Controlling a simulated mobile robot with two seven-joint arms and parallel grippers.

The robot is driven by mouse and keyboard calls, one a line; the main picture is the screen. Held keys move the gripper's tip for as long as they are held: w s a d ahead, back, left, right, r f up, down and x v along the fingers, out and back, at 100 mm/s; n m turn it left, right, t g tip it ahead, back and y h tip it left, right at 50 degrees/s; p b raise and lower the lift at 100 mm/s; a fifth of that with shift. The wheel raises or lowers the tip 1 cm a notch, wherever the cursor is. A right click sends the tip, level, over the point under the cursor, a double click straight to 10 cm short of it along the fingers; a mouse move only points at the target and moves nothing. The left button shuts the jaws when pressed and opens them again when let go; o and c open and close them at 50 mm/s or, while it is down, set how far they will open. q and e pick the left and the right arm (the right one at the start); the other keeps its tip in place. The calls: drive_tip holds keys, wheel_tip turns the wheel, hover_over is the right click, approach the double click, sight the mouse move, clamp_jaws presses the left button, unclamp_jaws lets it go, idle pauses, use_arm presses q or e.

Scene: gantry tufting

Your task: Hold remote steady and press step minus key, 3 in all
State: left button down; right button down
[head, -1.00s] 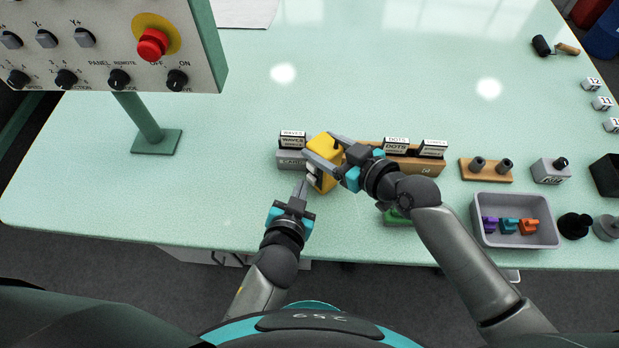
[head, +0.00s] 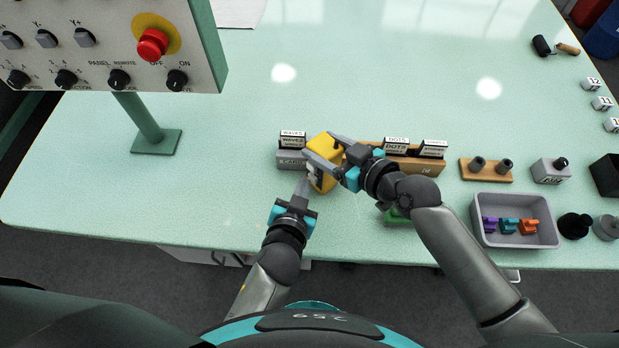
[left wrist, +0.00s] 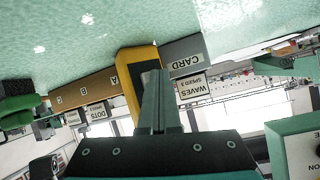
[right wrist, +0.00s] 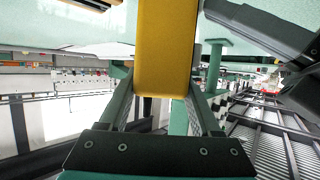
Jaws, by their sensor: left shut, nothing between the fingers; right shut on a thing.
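The yellow remote (head: 326,150) stands in the middle of the table in the head view. My right gripper (head: 322,148) is shut on it from the right; the remote (right wrist: 166,50) fills the space between the fingers in the right wrist view. My left gripper (head: 303,184) is shut and empty, with its tips close to the remote's near face. In the left wrist view, the left fingertips (left wrist: 152,80) overlap the dark face of the remote (left wrist: 138,62). Whether they touch it, and where the step minus key is, I cannot tell.
A grey card holder (head: 291,160) with a WAVES card stands left of the remote. A wooden rack (head: 412,163) with DOTS cards is behind my right gripper. A grey tray (head: 515,238) holds coloured pieces. The control panel (head: 110,45) stands at upper left. The table's left part is clear.

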use_arm(q)
drive_tip(key=shift+s+a, duration=0.55)
drive_tip(key=shift+s, duration=0.1)
drive_tip(key=shift+s+a, duration=1.75)
drive_tip(key=shift+s, duration=0.05)
idle(2.7)
drive_tip(key=s+a, duration=0.2)
drive_tip(key=shift+s+a, duration=0.35)
drive_tip(key=shift+s, duration=0.05)
drive_tip(key=shift+w+d, duration=0.1)
drive_tip(key=shift+w, duration=0.05)
drive_tip(key=shift+w+d, duration=3)
drive_tip(key=shift+w, duration=0.1)
